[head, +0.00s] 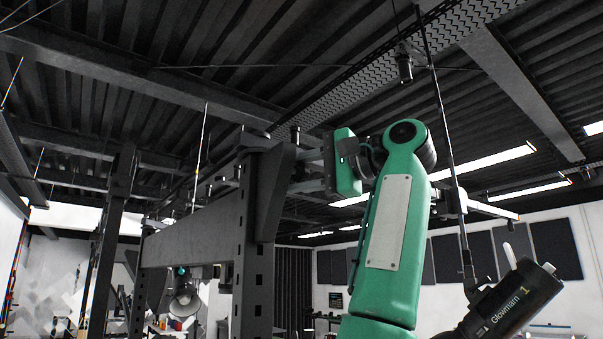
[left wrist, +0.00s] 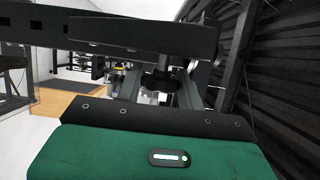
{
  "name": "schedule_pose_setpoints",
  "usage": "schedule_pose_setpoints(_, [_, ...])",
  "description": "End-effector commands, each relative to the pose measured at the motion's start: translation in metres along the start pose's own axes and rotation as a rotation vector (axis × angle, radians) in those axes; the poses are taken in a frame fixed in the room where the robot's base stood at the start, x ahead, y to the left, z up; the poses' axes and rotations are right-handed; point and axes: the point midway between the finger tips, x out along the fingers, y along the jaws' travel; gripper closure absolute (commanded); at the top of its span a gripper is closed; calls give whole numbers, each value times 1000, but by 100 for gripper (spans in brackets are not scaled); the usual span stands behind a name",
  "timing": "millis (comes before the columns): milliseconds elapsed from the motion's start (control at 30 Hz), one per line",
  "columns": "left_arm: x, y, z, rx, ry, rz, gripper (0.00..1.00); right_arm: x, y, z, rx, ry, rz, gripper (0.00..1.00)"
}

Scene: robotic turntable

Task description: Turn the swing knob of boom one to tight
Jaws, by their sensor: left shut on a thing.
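My left gripper (head: 308,172) is at the end of the green arm, its fingers reaching left to a dark upright metal post (head: 266,195). In the left wrist view, the two fingers (left wrist: 158,92) close around a small dark piece, which looks like the swing knob (left wrist: 163,80), just under a dark beam (left wrist: 140,36). In the head view the knob is hidden behind the post and fingers. Its tight or loose setting cannot be read. A black cylinder lettered "Glowmarn 1" (head: 515,300) is at the lower right. My right gripper is not in view.
A thick dark horizontal beam (head: 190,235) runs left from the post. A round lamp (head: 184,303) hangs below it. A thin dark pole (head: 445,130) rises right of my arm.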

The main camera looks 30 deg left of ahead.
Motion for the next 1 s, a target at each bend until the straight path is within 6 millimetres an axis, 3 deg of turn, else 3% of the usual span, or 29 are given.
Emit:
schedule_pose_setpoints(200, [2,-1,0,34,0,88,85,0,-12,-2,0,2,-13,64])
schedule_pose_setpoints(600, [3,-1,-1,108,-1,267,85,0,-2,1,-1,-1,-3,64])
schedule_pose_setpoints(1000, [1,0,0,141,0,339,85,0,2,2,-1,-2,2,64])
